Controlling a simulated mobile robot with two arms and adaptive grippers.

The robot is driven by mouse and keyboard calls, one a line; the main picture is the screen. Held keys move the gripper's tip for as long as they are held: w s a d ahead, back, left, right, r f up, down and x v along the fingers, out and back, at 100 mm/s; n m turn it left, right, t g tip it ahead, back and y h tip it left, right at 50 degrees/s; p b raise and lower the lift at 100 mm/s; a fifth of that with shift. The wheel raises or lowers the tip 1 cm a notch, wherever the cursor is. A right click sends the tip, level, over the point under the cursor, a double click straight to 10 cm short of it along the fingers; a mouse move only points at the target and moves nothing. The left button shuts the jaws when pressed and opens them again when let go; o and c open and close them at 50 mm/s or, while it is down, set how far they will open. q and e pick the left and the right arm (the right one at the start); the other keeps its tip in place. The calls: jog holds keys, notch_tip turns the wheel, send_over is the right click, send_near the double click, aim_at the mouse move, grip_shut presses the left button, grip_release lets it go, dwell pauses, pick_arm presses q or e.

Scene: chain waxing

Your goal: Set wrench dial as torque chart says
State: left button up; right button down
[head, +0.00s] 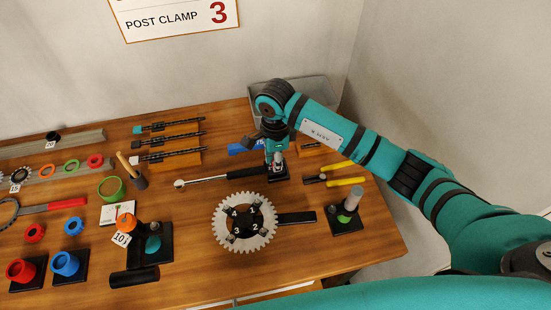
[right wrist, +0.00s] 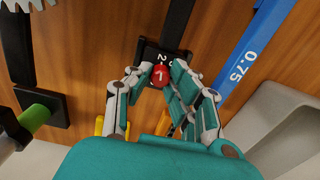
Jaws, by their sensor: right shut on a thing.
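The torque chart (head: 175,15) on the wall is cut off at the top; its visible line reads "POST CLAMP 3", with the 3 in red. The torque wrench (head: 207,180) lies on the bench with its silver head at left and black handle at right. At its handle end is a black dial plate (right wrist: 147,52) with white numbers, a 2 among them; others are partly hidden. My right gripper (head: 278,158) points down over it, its fingers (right wrist: 166,80) shut on the red dial knob (right wrist: 160,74). I cannot tell which number its mark faces. My left gripper is out of view.
A blue chain gauge marked 0.75 (right wrist: 244,62) lies beside the dial. Yellow-handled pliers (head: 340,182) and a stand with a grey-and-green post (head: 348,208) are close to the right. A grey bin (head: 318,92) stands behind. A toothed chainring (head: 221,222) lies in front.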

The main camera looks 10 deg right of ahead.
jog(key=m+b, duration=0.3)
jog(key=m, duration=0.1)
jog(key=shift+f+b, duration=0.15)
jog(key=shift+b, duration=0.15)
jog(key=m+b, duration=0.2)
jog(key=m, duration=0.1)
jog(key=shift+m+b, duration=0.75)
jog(key=shift+m, duration=0.55)
